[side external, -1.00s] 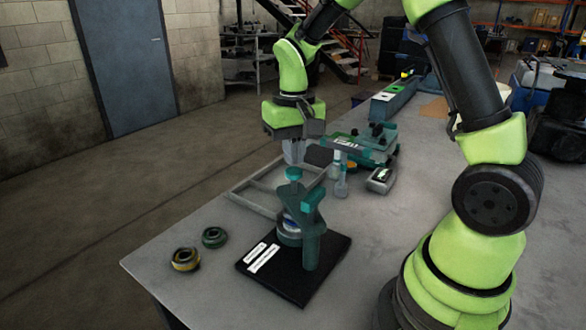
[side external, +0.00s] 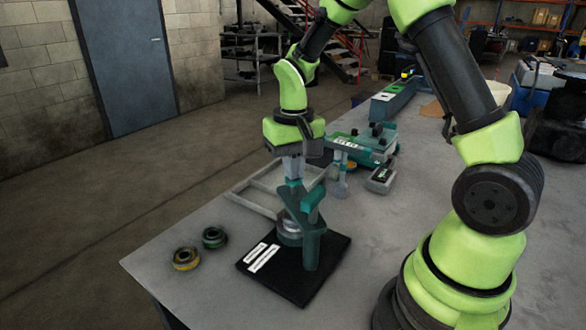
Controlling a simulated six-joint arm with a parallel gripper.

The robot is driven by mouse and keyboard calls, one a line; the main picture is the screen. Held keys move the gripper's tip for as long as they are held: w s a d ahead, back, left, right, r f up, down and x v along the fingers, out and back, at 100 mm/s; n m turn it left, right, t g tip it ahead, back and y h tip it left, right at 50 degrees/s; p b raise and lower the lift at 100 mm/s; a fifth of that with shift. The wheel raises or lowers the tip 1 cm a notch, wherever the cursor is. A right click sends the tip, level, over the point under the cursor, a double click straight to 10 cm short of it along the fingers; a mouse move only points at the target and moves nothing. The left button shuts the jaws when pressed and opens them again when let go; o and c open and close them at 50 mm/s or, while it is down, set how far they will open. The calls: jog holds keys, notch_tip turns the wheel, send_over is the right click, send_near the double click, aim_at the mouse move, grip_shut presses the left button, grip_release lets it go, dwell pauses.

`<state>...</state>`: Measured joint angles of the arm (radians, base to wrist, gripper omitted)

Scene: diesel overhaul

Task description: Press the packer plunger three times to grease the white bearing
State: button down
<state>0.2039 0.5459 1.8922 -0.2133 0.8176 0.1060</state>
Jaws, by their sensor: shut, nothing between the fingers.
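The green bearing packer (side external: 312,249) stands on a black base plate near the table's front left corner. Its plunger top (side external: 293,183) is directly under my gripper (side external: 292,178). My gripper is shut, points straight down and appears to touch the plunger top; its tips are small and partly blend with it. A pale grey ring (side external: 288,226), probably the white bearing, shows in the packer's cup, partly hidden by the packer's frame.
A yellow-and-dark bearing (side external: 186,258) and a green-and-dark bearing (side external: 214,237) lie left of the packer. A grey frame (side external: 250,195) lies behind it. A green tool fixture (side external: 370,145) and a small grey device (side external: 381,180) stand further back right. The front right table is clear.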

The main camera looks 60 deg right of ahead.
jog(key=shift+r, duration=1.85)
jog(key=shift+r, duration=2.5)
notch_tip(320, 180, up, 4)
